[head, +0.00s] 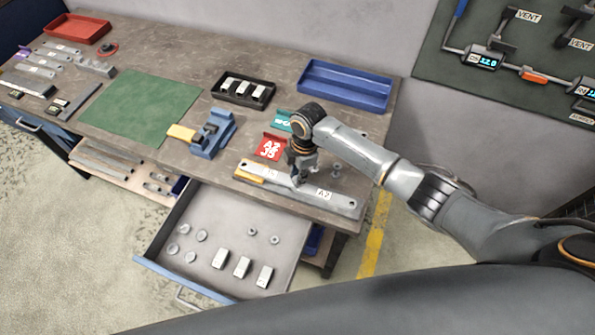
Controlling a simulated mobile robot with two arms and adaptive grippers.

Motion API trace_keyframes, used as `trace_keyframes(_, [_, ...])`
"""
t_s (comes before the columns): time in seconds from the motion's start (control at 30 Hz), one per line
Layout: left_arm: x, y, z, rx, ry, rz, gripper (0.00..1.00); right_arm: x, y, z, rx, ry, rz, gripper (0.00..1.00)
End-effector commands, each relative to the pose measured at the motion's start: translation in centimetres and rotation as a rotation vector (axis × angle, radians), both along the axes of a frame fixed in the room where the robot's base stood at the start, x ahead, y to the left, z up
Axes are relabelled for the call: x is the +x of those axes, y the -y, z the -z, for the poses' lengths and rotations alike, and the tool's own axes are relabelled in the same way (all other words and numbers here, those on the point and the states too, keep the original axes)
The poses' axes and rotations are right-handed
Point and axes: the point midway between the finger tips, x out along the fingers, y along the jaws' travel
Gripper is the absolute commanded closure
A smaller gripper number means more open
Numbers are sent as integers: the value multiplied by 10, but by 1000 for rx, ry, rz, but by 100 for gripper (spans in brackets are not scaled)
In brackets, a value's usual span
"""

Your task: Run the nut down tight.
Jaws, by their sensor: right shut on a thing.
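A long galvanized bracket (338,204) lies near the front right edge of the workbench, with a white label reading A2. My right gripper (298,180) points down onto the middle of the bracket. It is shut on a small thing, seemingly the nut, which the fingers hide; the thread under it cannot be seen. A small grey bolt-like piece (337,169) stands just behind the bracket, to the right of the gripper. My left gripper is not in view.
An open drawer (215,225) below holds round pieces, small nuts and labelled blocks. A red A2 tag block (270,147), blue clamp (212,133), black tray (243,91) and blue tray (345,86) stand nearby. The green mat (140,105) is clear.

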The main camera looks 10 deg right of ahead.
Motion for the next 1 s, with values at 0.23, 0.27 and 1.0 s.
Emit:
trace_keyframes(0.23, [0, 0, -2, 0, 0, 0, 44, -1, -1, 1, 1, -1, 386, 100])
trace_keyframes(0.27, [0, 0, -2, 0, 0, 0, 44, -1, -1, 1, 2, -1, 431, 100])
trace_keyframes(1.0, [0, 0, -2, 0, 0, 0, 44, 1, -1, 1, 5, 2, 1633, 100])
